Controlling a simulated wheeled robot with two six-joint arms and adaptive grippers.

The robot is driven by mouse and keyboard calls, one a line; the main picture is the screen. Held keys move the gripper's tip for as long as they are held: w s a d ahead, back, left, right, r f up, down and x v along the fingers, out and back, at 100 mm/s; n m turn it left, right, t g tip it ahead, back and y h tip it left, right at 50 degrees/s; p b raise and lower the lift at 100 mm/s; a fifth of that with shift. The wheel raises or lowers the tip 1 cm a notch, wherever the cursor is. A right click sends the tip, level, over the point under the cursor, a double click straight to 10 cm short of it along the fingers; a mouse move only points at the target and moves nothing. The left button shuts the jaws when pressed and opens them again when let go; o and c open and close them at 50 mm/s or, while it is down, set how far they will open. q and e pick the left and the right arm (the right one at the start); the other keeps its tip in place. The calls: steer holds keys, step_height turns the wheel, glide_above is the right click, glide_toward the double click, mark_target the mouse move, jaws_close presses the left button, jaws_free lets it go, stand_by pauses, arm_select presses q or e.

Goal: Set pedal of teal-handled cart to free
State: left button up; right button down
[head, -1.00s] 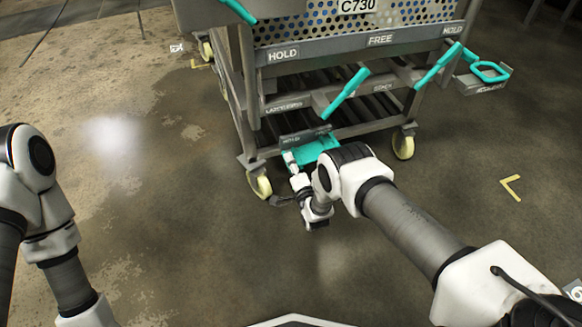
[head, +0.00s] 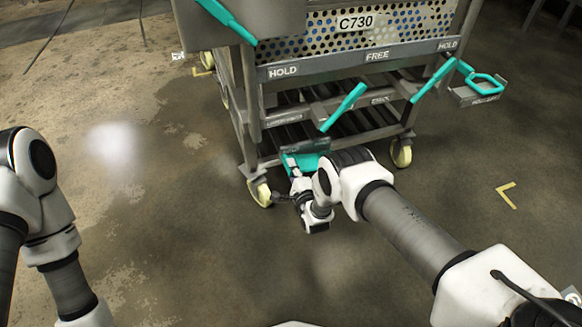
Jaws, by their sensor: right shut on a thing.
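The cart (head: 250,95) has several teal handles and levers, including one in front (head: 343,107). It stands upright ahead of me. A teal pedal (head: 318,147) sits low at its near side, between the front casters. My right gripper (head: 294,165) is down at the pedal's left part and shut on it. The gripper and wrist hide part of the pedal, so its exact setting cannot be read. My left arm is at the left edge, and its gripper is out of view.
Labels HOLD (head: 283,71), FREE (head: 377,56) and another HOLD mark the cart's front rail. Yellow casters (head: 260,192) stand on the floor. A teal loop handle (head: 485,82) juts out at the right. The stained floor around is clear, with a yellow corner mark (head: 508,196).

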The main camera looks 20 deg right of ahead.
steer(key=c, duration=1.2)
jaws_free()
steer(key=s, duration=1.2)
steer(key=shift+d, duration=0.25)
